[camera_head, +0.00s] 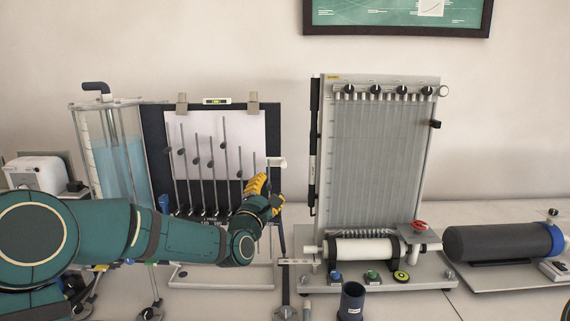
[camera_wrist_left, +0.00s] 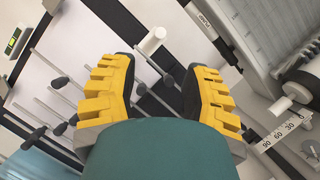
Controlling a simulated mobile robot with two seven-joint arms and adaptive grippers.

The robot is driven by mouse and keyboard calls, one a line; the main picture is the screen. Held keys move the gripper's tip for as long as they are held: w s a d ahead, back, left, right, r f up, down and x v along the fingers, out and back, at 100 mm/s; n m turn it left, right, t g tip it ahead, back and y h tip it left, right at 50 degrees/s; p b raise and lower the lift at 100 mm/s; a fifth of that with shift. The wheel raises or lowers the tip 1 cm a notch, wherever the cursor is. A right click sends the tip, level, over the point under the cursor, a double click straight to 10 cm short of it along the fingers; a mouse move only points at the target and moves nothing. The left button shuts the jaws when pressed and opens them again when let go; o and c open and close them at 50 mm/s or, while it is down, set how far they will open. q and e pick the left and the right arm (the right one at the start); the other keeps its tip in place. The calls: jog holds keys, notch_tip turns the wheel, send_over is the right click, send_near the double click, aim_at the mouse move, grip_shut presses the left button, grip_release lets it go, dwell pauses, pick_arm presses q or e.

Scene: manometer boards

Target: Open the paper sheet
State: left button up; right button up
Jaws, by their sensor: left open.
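The white paper sheet (camera_head: 245,130) is held at its top by two clips on a dark upright board (camera_head: 153,150). Thin rods with dark knobs stand in front of it. The sheet also shows tilted in the left wrist view (camera_wrist_left: 95,35). My left gripper (camera_head: 265,190), with yellow fingers, is at the lower right edge of the board and hides part of it. In the left wrist view its fingers (camera_wrist_left: 157,85) are apart with nothing held between them. A small white cylinder (camera_wrist_left: 152,40) lies just beyond the fingertips; it shows at the board's right edge (camera_head: 277,162) in the head view.
A clear tank with blue liquid (camera_head: 120,165) stands left of the board. A multi-tube manometer panel (camera_head: 375,150) with a white roll (camera_head: 360,250) at its base stands to the right. A dark cylinder (camera_head: 500,242) lies at the far right. My left arm covers the front left.

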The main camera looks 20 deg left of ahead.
aim_at(282, 166)
pick_arm(q)
jog(key=p+x, duration=0.2)
jog(key=x, duration=1)
jog(key=shift+c, duration=0.4)
